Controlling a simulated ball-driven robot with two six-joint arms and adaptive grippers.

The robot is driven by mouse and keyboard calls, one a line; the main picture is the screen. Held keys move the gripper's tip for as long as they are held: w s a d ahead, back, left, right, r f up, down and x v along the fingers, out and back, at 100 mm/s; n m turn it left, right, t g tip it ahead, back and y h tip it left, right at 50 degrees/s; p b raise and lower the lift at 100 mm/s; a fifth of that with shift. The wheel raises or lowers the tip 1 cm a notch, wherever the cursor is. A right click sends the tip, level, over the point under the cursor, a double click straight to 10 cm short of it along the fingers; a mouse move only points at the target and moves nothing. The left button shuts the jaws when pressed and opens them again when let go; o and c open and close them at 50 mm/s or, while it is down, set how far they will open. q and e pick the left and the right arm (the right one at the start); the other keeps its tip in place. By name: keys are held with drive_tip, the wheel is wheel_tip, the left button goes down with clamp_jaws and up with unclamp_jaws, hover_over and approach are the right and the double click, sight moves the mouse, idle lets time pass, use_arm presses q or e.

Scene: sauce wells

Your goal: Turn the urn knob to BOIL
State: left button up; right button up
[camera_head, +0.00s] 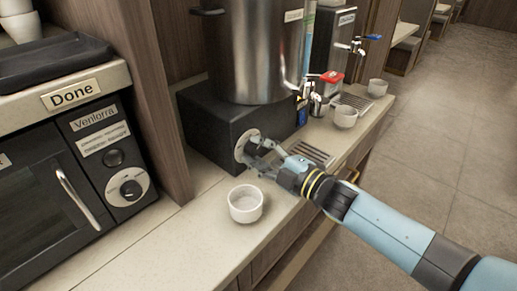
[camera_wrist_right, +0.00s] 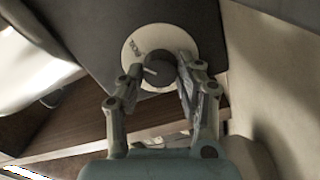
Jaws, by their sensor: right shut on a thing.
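The steel urn (camera_head: 262,50) stands on a black base (camera_head: 205,125) at the top middle of the head view. Its knob, on a pale round dial on the base's front, is mostly covered by my right gripper (camera_head: 264,150) there. In the right wrist view the dark knob (camera_wrist_right: 158,72) sits at the middle of the white dial (camera_wrist_right: 135,45), with a light pointer line toward the left. My right gripper (camera_wrist_right: 160,80) has one finger on each side of the knob and is shut on it. The dial's lettering is too blurred to read. My left gripper is not in view.
A white cup (camera_head: 245,204) stands on the counter just below my right gripper. A drip grate (camera_head: 310,152), more cups (camera_head: 345,117) and a second dispenser (camera_head: 338,45) are to the right. A microwave (camera_head: 70,170) stands at left beyond a wooden panel (camera_head: 160,90).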

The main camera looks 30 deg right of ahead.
drive_tip(key=shift+f, duration=0.1)
idle(0.4)
drive_tip(key=o, duration=1.1)
drive_tip(key=shift+o, duration=0.2)
drive_tip(key=shift+s, duration=0.15)
drive_tip(key=v, duration=1.2)
